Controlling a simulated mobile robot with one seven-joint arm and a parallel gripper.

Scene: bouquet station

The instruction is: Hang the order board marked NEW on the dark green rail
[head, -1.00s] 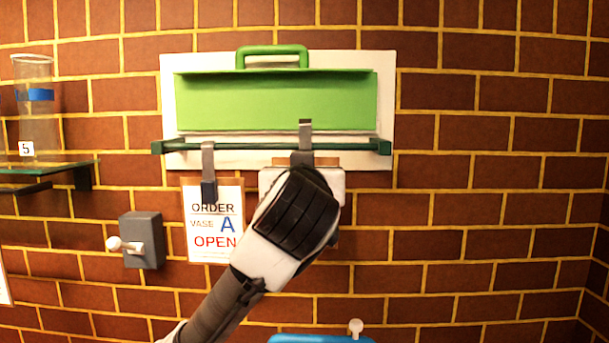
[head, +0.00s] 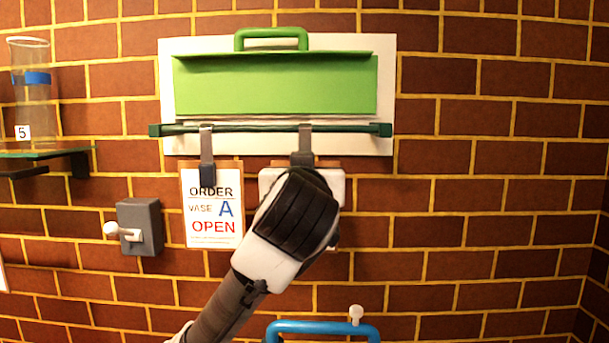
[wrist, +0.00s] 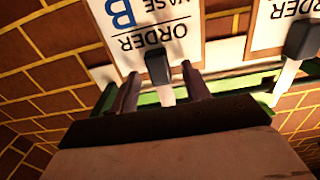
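An order board on a grey hook hangs at the dark green rail (head: 240,127). It is mostly hidden behind my gripper in the head view. In the wrist view this board (wrist: 150,28) reads ORDER VASE B upside down; its status word is out of view. Its hook (head: 305,146) reaches up to the rail and appears to sit over it. My gripper (wrist: 160,88) has its two fingers apart, one on each side of the dark hook block (wrist: 158,66), with gaps visible. Another board (head: 212,210), marked ORDER VASE A OPEN, hangs from the rail to the left.
A green panel with a handle (head: 275,85) is above the rail on a white backing. A grey box with a white knob (head: 140,227) is on the brick wall at left. A glass shelf (head: 45,154) holds a vase marked 5 (head: 36,105). A blue handle (head: 322,327) shows below.

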